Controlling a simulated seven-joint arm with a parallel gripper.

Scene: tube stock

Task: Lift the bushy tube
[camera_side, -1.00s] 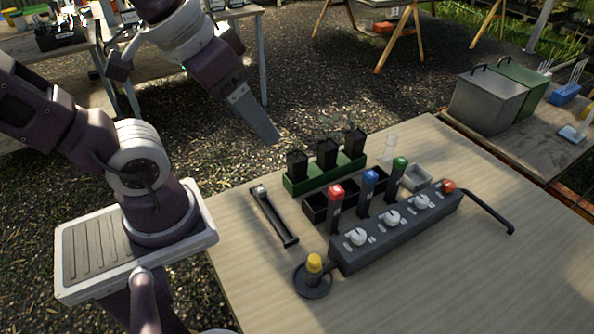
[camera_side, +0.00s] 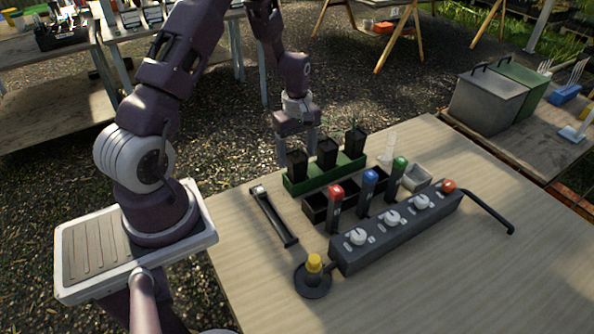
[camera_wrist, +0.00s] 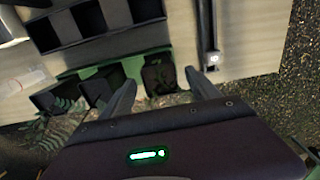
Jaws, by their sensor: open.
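Three black square tubes stand in a green rack (camera_side: 325,174): a left one (camera_side: 297,164), a middle one (camera_side: 327,153) and a right one (camera_side: 355,142). Green leaves show above the right tube. In the wrist view, ferny leaves (camera_wrist: 48,130) spread by the two tubes at the left, while the tube nearest the fingers (camera_wrist: 158,76) shows dark, brownish contents and little growth.
A black compartment tray (camera_side: 316,207) stands in front of the rack. A slim dark rail (camera_side: 273,216) lies left of the rack. A yellow-topped knob (camera_side: 314,264) sits near the front.

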